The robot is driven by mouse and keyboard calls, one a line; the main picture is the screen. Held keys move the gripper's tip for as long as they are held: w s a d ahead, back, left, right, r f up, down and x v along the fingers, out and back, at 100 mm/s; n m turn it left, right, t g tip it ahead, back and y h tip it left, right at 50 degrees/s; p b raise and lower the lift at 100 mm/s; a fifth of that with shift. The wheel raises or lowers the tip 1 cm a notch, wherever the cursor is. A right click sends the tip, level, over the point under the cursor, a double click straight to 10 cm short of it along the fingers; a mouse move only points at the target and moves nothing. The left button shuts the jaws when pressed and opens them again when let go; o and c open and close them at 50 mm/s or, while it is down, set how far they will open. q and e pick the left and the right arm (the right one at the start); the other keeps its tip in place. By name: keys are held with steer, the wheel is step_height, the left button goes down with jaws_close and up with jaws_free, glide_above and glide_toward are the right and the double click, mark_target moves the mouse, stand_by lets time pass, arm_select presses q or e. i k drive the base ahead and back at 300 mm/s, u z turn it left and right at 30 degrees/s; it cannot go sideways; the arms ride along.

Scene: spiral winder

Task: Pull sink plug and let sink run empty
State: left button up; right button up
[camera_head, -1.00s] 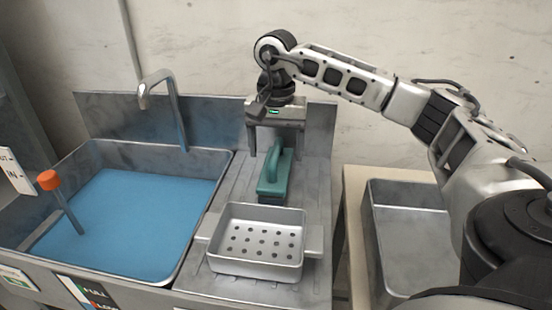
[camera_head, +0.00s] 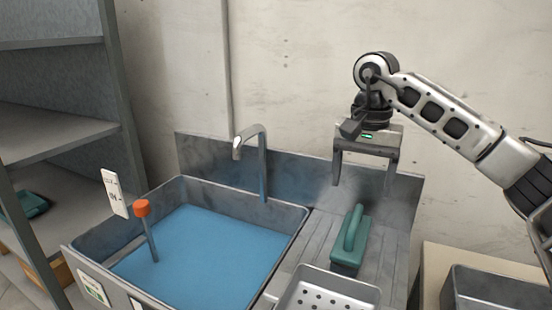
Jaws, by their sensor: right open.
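The metal sink (camera_head: 296,214) holds blue water (camera_head: 205,257). An orange-topped grey rod, which looks like the plug handle (camera_head: 142,208), stands up out of the water at the left side of the sink. The drain end of the rod is hidden under the water. My right gripper (camera_head: 362,184) is open and empty above the drainboard, over and behind a green-handled brush or scrubber (camera_head: 350,238). It is well to the right of the plug handle. My left gripper is not in view.
A curved faucet (camera_head: 262,150) rises at the sink's back edge. A perforated metal tray (camera_head: 330,285) sits on the drainboard. A small white sign (camera_head: 114,193) stands beside the sink at left. Grey shelves (camera_head: 60,140) are at far left. A metal bin (camera_head: 490,288) is at right.

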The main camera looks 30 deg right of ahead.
mark_target(141, 208)
steer(key=k, duration=1)
